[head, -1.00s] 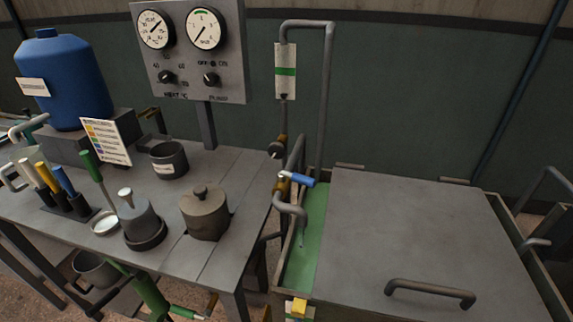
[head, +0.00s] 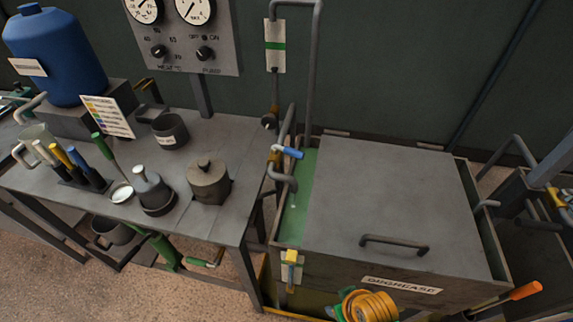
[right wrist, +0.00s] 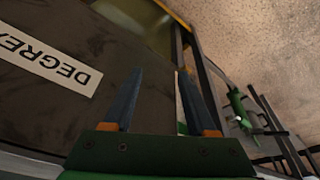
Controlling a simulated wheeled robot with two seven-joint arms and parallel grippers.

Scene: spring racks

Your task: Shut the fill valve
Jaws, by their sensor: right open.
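The valve with the blue lever (head: 287,151) sits on the grey pipe above the left end of the degrease tank in the head view. Its lever points to the right, crosswise to the upright pipe, and the curved spout (head: 284,182) below it hangs over the green strip of the tank. I cannot tell whether liquid is flowing. A second valve with a yellow handle (head: 291,257) is on the tank's front left. My right gripper (right wrist: 160,72) is open and empty, its two fingers in front of the tank's labelled front. My left gripper is not in view.
The tank's flat lid (head: 385,195) is closed, with a bar handle (head: 394,244). A workbench (head: 223,150) with pots and tools stands left. A gauge panel (head: 183,38) rises behind it.

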